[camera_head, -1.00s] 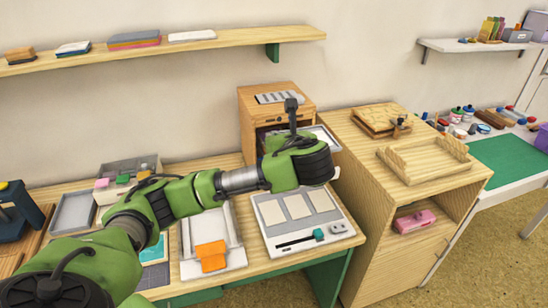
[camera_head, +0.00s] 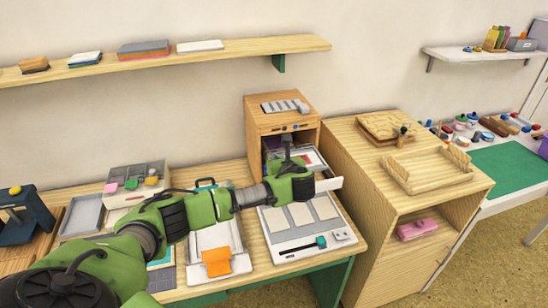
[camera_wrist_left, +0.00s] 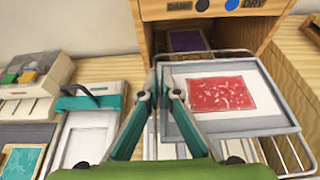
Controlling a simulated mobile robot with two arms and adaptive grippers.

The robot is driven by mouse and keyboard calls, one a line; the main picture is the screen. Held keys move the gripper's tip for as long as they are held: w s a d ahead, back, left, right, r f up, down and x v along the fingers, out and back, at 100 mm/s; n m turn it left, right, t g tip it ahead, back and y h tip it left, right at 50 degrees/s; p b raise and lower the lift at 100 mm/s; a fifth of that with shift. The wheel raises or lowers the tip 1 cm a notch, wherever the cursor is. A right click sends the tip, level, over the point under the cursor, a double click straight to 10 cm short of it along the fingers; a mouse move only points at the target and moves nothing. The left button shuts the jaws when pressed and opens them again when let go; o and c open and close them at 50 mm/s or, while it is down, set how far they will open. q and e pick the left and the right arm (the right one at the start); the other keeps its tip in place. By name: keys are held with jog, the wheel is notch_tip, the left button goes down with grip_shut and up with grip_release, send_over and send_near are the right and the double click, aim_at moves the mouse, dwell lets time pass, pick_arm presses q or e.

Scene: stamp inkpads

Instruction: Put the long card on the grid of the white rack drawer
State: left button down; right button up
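The wooden rack (camera_head: 258,125) stands at the back of the table. In the left wrist view, a wire grid (camera_wrist_left: 290,150) extends out of its opening. A flat, grey-rimmed white piece with a red print (camera_wrist_left: 222,94) lies over the grid; I cannot tell whether it is the long card or a tray carrying it. My left gripper (camera_wrist_left: 160,82) is at the rack, its fingertips close together at that piece's left edge. I cannot tell whether they pinch it. In the head view the gripper (camera_head: 287,143) hides part of the drawer. My right gripper is out of view.
A purple piece (camera_wrist_left: 188,41) lies inside the rack. A white board with pale panels (camera_head: 302,214) lies in front. A white press with an orange part (camera_head: 216,262) is to the left. A wooden cabinet (camera_head: 345,165) stands close on the right. A shelf (camera_head: 225,46) runs above.

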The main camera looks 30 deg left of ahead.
pick_arm(q)
jog(key=shift+f, duration=0.15)
jog(key=c, duration=2.3)
grip_release()
jog(key=shift+d, duration=0.1)
jog(key=b+v, duration=0.1)
jog(key=v, duration=1)
jog(key=shift+s+d+r, duration=0.3)
jog(key=shift+s+r, duration=0.05)
